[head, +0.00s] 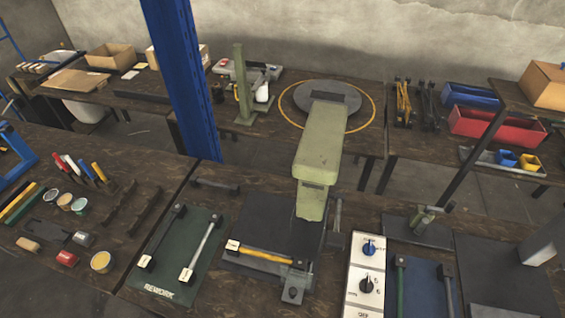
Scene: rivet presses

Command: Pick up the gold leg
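A gold leg (265,256) lies across the front of the dark base plate of the green press (320,155), on the near table. A pale tag block sits at its left end, and its right end meets a dark fixture (293,284). More gold-coloured legs (403,102) stand with dark ones on the back table to the right. Neither of my grippers is in view.
A green REWORK mat (180,262) with a dark leg (163,235) and a silver leg (202,245) lies left of the press. A white control box (366,275) stands to its right. A blue post (184,80) rises behind the table.

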